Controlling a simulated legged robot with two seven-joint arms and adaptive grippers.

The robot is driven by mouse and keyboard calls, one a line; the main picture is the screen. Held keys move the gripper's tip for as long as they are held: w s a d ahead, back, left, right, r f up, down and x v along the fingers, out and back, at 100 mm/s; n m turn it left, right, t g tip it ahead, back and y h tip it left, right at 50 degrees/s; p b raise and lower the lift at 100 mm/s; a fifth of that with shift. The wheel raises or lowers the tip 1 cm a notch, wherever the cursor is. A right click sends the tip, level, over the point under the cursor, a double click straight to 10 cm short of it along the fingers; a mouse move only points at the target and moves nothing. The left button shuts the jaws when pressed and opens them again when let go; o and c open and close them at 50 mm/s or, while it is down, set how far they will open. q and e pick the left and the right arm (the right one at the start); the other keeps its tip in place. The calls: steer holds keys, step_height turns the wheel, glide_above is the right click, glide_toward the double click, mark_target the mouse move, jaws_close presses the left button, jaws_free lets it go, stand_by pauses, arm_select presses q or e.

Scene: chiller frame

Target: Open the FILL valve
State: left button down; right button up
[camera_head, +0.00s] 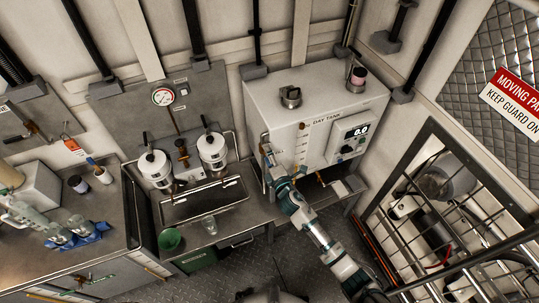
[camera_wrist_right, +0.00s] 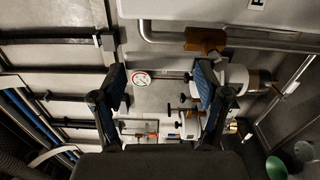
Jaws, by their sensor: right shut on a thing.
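The day tank (camera_head: 335,105) is a pale box on the back wall with a sight gauge and a lettered front. My right gripper (camera_head: 266,146) is at its left front edge, beside a small partly hidden label. In the right wrist view my right gripper (camera_wrist_right: 160,85) has its two blue-padded fingers apart. The contact is partly hidden by the finger.
Two white filter canisters (camera_head: 212,148) and a pressure gauge (camera_head: 163,97) are left of the tank. A grey controller (camera_head: 352,137) is on the tank's front. A drip tray (camera_head: 205,200) and a green bowl (camera_head: 170,239) are below. A barred guard (camera_head: 440,205) stands right.

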steer(key=shift+a, duration=0.1)
steer(key=o, duration=1.7)
steer(key=shift+a, duration=0.1)
steer(key=shift+c, duration=0.2)
steer(key=v, duration=1.1)
steer(key=shift+s+f, duration=0.2)
steer(key=shift+s, duration=0.1)
steer(key=shift+a, duration=0.1)
